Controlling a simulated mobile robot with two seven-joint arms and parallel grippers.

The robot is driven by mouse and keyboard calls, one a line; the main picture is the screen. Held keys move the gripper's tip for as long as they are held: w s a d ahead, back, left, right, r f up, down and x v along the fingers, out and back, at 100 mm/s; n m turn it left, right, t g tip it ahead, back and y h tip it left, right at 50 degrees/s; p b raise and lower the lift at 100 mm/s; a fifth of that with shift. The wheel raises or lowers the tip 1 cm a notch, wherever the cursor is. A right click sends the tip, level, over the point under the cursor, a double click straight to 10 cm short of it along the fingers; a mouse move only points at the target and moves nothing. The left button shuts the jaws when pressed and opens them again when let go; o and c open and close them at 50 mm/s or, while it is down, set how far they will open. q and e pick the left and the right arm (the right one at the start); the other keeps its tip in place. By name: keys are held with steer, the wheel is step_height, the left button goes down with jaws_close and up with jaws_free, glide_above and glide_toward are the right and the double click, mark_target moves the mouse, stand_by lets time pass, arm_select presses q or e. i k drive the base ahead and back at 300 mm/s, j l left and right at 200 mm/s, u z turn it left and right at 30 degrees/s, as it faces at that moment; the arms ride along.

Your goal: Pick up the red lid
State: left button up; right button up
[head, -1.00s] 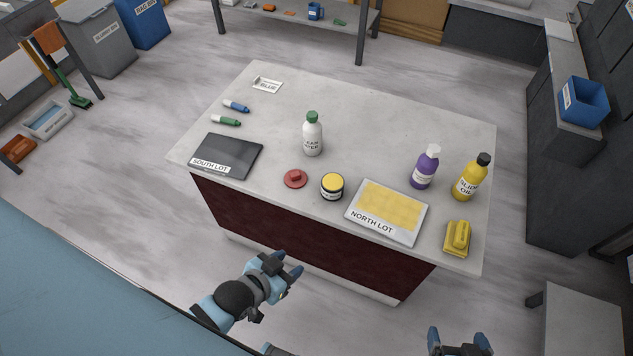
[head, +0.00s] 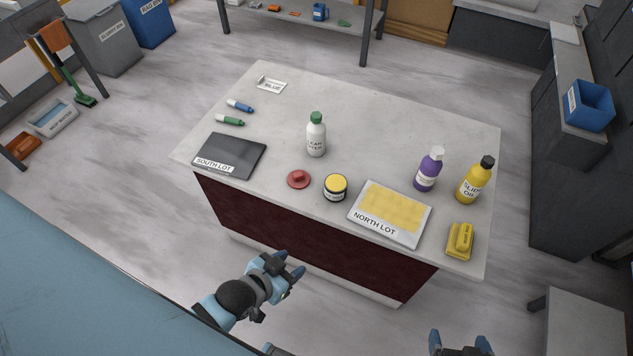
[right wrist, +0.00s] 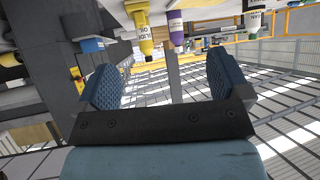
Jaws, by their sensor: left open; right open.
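The red lid (head: 299,180) lies flat on the stone slab (head: 390,131), near its front edge, with a small knob on top. It sits between the dark South Lot tray and a jar with a yellow top. My left gripper (head: 291,266) is open and empty in front of the slab, below and apart from the lid. My right gripper (head: 462,343) is at the bottom edge of the head view, in front of the slab's right part. In the right wrist view its fingers (right wrist: 163,85) are wide apart with nothing between them.
Close to the lid stand the yellow-topped jar (head: 335,187), a white bottle with a green cap (head: 316,135) and the South Lot tray (head: 240,152). The North Lot tray (head: 418,236), purple bottle (head: 428,170), yellow bottle (head: 472,182) and yellow block (head: 460,240) are further right.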

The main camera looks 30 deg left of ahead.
mark_target(298, 179)
steer(key=i+j+z, duration=0.1)
steer(key=j+z, duration=0.25)
steer(key=j, duration=0.5)
steer(key=j+z, duration=0.35)
steer(key=j, duration=0.45)
steer(key=k+j+z, duration=0.15)
steer(key=j+z, duration=0.2)
steer(key=j, duration=0.5)
